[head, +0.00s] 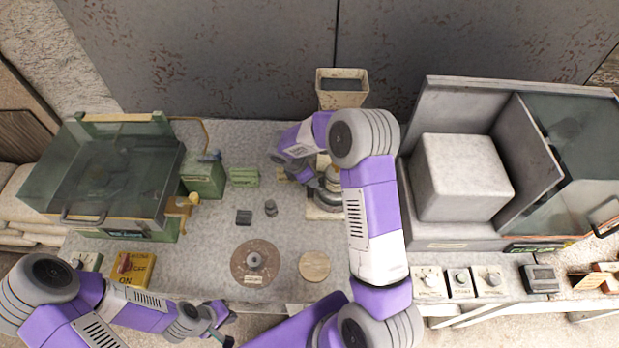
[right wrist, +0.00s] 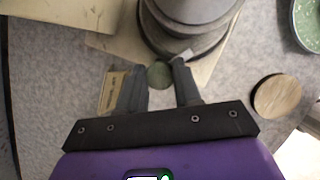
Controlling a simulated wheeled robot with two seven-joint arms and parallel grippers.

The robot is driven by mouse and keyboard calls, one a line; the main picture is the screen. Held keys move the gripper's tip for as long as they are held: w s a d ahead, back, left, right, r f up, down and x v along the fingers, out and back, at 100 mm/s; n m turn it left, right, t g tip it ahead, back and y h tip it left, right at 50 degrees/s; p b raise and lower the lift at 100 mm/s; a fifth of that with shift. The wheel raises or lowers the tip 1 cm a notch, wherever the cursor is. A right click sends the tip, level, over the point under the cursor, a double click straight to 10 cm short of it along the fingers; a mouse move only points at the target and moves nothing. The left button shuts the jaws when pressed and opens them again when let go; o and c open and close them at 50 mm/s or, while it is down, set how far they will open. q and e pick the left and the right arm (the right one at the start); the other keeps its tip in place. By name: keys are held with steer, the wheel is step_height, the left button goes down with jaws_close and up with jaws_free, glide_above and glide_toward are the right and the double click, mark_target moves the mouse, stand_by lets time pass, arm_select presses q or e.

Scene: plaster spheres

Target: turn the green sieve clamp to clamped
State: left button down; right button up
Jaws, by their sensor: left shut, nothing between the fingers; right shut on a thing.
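The sieve stack (head: 330,190) stands on its pale base at the middle of the bench, partly behind my right arm; its round grey rings (right wrist: 185,35) fill the top of the right wrist view. The green sieve clamp (right wrist: 159,75) shows as a small green piece beside the foot of the stack. My right gripper (right wrist: 160,79) has its two fingers on either side of it and is shut on it. Its angle is hard to read. In the head view my right arm hides the clamp. My left gripper (head: 222,318) is shut and empty at the front edge.
A cream hopper (head: 341,89) stands behind the stack. A green-glazed box (head: 105,175) is at left, a grey cabinet (head: 440,232) with a white block at right. A brown disc (head: 255,284) and a wooden disc (head: 315,267) lie in front. Bench left of the stack is mostly free.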

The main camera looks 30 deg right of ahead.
steer(key=n+t, duration=0.1)
steer(key=n, duration=0.2)
steer(key=shift+r+n+t, duration=0.1)
steer(key=shift+n+t, duration=0.2)
steer(key=shift+n+t+y+b, duration=0.4)
steer(key=shift+n+t, duration=0.1)
steer(key=shift+n, duration=1)
steer(key=o, duration=1)
steer(key=shift+s, duration=0.1)
steer(key=shift+o, duration=0.2)
steer(key=p+v, duration=0.1)
steer(key=v, duration=0.6)
steer(key=shift+r, duration=0.25)
steer(key=shift+s, duration=0.1)
